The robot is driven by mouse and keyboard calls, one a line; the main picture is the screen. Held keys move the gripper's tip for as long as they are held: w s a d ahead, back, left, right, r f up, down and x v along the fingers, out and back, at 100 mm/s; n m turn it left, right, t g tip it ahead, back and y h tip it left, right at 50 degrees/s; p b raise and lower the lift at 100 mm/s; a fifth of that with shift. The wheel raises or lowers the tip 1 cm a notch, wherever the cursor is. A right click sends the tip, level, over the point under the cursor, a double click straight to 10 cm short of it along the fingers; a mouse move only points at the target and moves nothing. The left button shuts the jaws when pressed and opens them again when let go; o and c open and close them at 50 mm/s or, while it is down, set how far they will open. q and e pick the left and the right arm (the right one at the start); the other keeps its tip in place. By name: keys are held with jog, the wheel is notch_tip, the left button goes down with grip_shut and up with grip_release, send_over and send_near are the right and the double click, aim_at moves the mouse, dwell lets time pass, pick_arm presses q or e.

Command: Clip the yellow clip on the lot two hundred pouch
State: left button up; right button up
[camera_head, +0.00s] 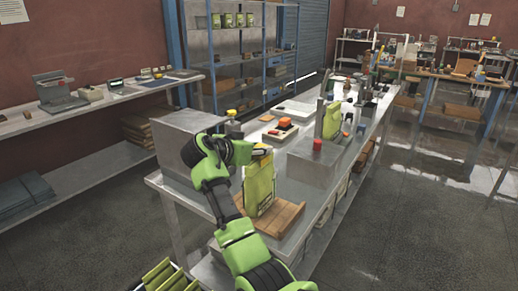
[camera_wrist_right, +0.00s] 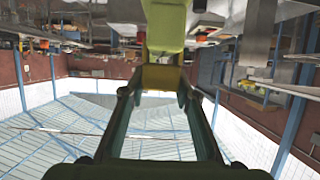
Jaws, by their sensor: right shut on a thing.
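A yellow-green pouch (camera_head: 259,187) stands upright on a wooden board (camera_head: 284,217) at the near end of the long bench; its label cannot be read. My right gripper (camera_head: 261,152) is at the pouch's top edge. In the right wrist view the right gripper (camera_wrist_right: 161,86) is shut on the yellow clip (camera_wrist_right: 162,77), and the pouch (camera_wrist_right: 166,24) shows directly beyond the clip. Whether the clip is around the pouch's top or only against it, I cannot tell. My left gripper is not in view.
A grey machine (camera_head: 318,165) with a red knob stands right of the pouch, with another green pouch (camera_head: 332,121) behind. A grey box (camera_head: 186,138) is at the left end. Several pouches (camera_head: 165,277) lie low at front left. Floor at right is clear.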

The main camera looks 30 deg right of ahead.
jog(key=shift+f+b, duration=0.35)
jog(key=shift+f, duration=0.2)
jog(key=o, duration=1)
jog(key=shift+a, duration=0.1)
jog(key=v, duration=1.2)
jog(key=shift+s, duration=0.1)
